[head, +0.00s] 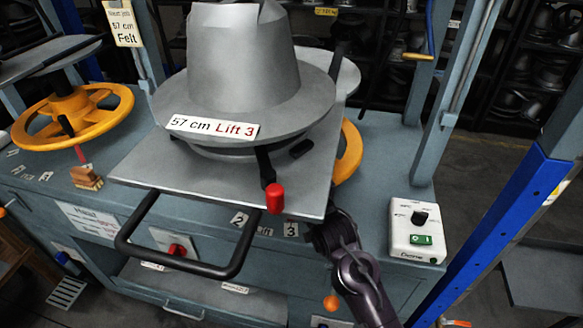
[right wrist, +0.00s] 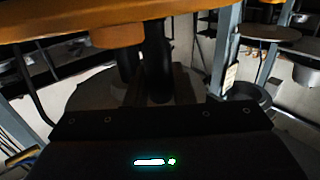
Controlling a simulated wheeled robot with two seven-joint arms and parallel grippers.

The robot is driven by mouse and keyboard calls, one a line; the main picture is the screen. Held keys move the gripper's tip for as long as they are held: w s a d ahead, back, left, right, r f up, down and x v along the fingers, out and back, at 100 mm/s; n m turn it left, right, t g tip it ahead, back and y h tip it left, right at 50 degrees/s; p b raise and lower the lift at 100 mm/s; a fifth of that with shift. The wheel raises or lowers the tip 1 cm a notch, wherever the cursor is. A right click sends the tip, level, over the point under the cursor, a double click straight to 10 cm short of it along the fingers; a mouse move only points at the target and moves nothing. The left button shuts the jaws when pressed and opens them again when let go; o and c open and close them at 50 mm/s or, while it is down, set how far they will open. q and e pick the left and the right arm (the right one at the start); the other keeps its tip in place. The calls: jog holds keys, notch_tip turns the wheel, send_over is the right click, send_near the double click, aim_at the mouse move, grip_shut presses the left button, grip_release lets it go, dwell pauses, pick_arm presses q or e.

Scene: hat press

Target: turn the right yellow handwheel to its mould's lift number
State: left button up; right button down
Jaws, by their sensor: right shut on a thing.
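The right yellow handwheel (head: 349,155) is mostly hidden under the grey plate; only part of its rim shows at the right. Its yellow rim (right wrist: 60,22) also crosses the top of the right wrist view. On the plate (head: 140,178) stands a grey hat-shaped mould (head: 240,60) labelled "57 cm Lift 3" (head: 212,127). Number tags 2 (head: 239,219) and 3 (head: 291,229) show on the bench front; the right wheel's pointer is hidden. My right gripper (head: 325,232) is at the plate's front right corner, shut on the handwheel, its fingertips mostly hidden. My left gripper is out of view.
A black bar handle (head: 185,268) and a red-knobbed lever (head: 275,198) stick out from the plate. A second yellow handwheel (head: 72,118) is at the left. A white control box (head: 418,232) sits right of my arm. A blue post (head: 500,240) rises further right.

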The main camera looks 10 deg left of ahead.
jog(key=c, duration=1.3)
grip_release()
jog(key=b+v, duration=0.1)
jog(key=v, duration=0.6)
jog(key=shift+s+d, duration=0.25)
jog(key=shift+s, duration=0.05)
